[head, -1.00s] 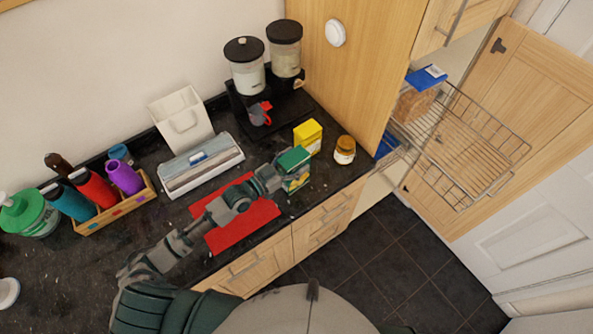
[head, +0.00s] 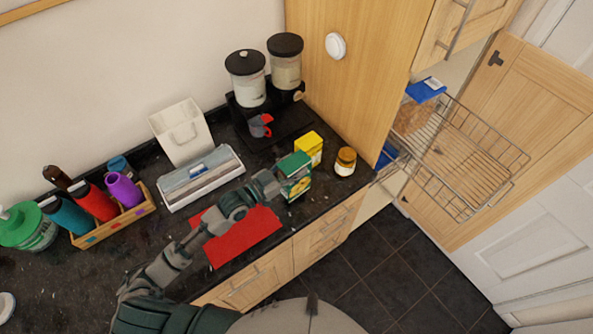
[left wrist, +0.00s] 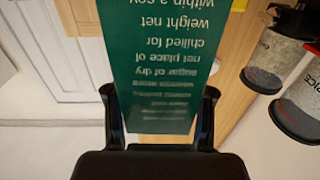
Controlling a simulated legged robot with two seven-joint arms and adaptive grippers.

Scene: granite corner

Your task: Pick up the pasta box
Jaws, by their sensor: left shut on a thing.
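The pasta box (head: 296,172) is a green box, with a yellow and white picture on the side seen in the head view. In the left wrist view the box (left wrist: 160,65) shows a green face with upside-down white text. My left gripper (head: 276,183) is shut on it; in the wrist view the dark fingers (left wrist: 160,118) stand on both sides of its near end. The box is above the counter's front part, beside a yellow box (head: 309,148). I cannot tell whether its base touches the counter. My right gripper is not in view.
A jar (head: 345,161) stands right of the yellow box near the counter edge. A red mat (head: 238,236) lies under my left arm. A wire basket (head: 470,160) juts out right.

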